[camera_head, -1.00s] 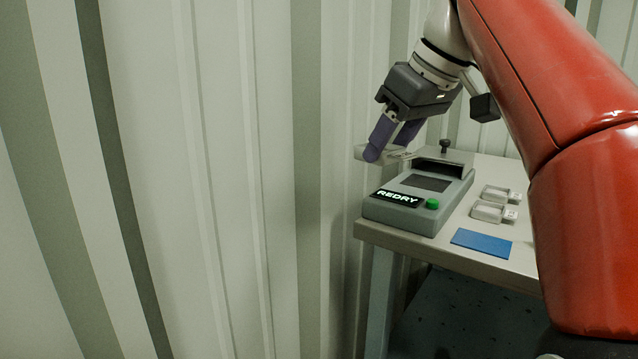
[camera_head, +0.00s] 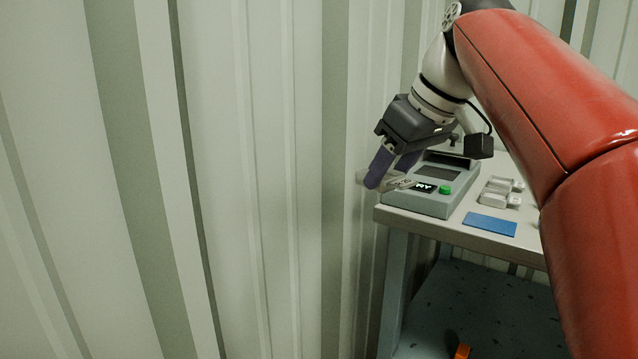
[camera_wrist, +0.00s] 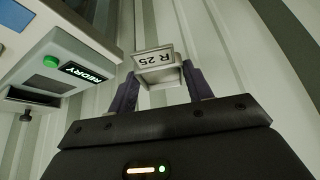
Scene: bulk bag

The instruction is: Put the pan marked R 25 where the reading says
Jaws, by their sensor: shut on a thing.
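The pan marked R 25 (camera_wrist: 158,70) is a small pale metal pan with a label tab, between the two purple fingers of my gripper (camera_wrist: 160,90) in the wrist view. In the head view my gripper (camera_head: 382,168) is shut on the pan (camera_head: 400,182), in front of the moisture meter. The grey meter (camera_head: 428,200) stands on the table with a green button. Its display (camera_wrist: 83,72) reads REDRY in the wrist view; in the head view the held pan hides part of that word.
Several small pans (camera_head: 498,192) stand on the table (camera_head: 450,229) right of the meter. A blue mat (camera_head: 489,224) lies bare near the front edge. An orange thing (camera_head: 462,352) sits low under the table. A corrugated wall (camera_head: 270,180) runs along the left.

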